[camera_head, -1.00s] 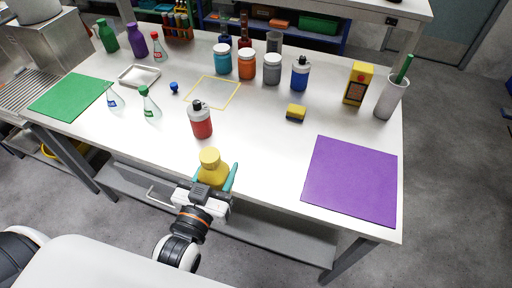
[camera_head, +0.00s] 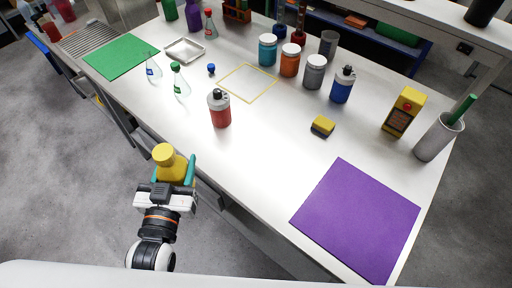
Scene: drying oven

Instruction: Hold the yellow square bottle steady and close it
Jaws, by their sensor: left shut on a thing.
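The yellow square bottle (camera_head: 172,171) is in the lower left of the head view, with a round yellow top (camera_head: 163,154). It leans a little to the left in the picture. I cannot tell whether the top is a fully seated cap. My left gripper (camera_head: 175,172) is shut on the bottle, its teal fingers around the body. The fingers hide part of the body. The bottle is held at the table's front edge, apparently just off the tabletop. My right gripper is not in view.
A red bottle (camera_head: 220,110) stands on the white table (camera_head: 265,150) behind the held bottle. A purple mat (camera_head: 358,222) lies at the right, a green mat (camera_head: 120,57) at the far left. Several jars, flasks and a yellow-black sponge (camera_head: 323,126) stand or lie further back.

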